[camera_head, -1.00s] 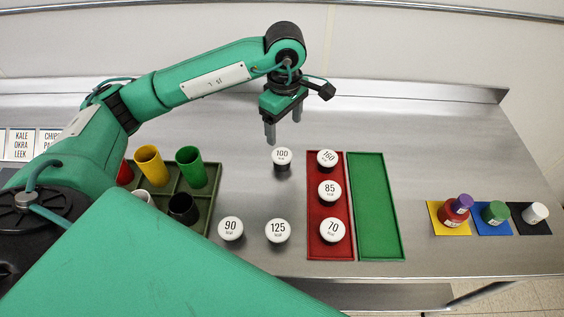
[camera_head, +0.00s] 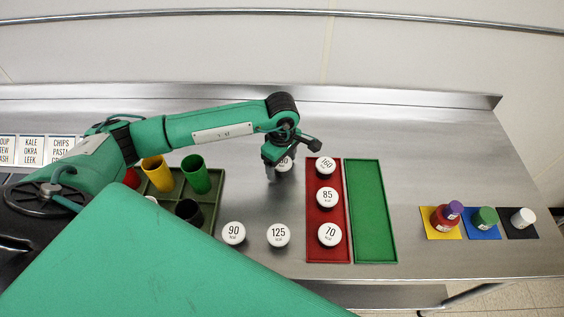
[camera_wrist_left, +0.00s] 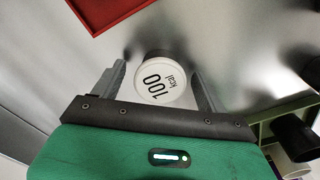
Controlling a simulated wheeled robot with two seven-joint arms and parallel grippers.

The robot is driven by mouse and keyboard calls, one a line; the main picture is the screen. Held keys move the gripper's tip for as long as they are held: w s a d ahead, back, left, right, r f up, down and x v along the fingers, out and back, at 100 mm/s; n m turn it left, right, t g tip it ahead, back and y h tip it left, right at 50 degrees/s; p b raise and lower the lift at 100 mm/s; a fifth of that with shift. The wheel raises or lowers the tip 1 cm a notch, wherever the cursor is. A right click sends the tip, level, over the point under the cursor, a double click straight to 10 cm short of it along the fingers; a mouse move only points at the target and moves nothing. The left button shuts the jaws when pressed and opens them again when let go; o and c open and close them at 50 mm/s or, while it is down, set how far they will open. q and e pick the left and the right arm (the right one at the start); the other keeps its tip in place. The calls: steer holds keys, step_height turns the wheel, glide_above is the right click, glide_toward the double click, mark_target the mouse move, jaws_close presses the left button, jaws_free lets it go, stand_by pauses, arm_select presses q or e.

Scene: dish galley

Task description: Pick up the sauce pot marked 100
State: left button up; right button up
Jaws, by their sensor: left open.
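The sauce pot marked 100 (camera_head: 286,165) stands on the steel counter, left of the red tray, with its white lid partly hidden by my left gripper in the head view. My left gripper (camera_head: 276,170) is over it, pointing down. In the left wrist view the lid reading "100 kcal" (camera_wrist_left: 160,82) lies between the two open fingers of the left gripper (camera_wrist_left: 162,85), one finger on each side. I cannot tell whether either finger touches the pot. My right gripper does not show.
The red tray (camera_head: 314,246) holds pots marked 160, 85 and 70. An empty green tray (camera_head: 371,210) lies right of it. Pots marked 90 (camera_head: 233,233) and 125 (camera_head: 278,235) stand in front. A dark green rack (camera_head: 218,182) with colored cups is at left.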

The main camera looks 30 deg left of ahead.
arm_select(q)
steer(key=shift+f, duration=0.15)
steer(key=shift+c, duration=0.2)
steer(key=c, duration=1)
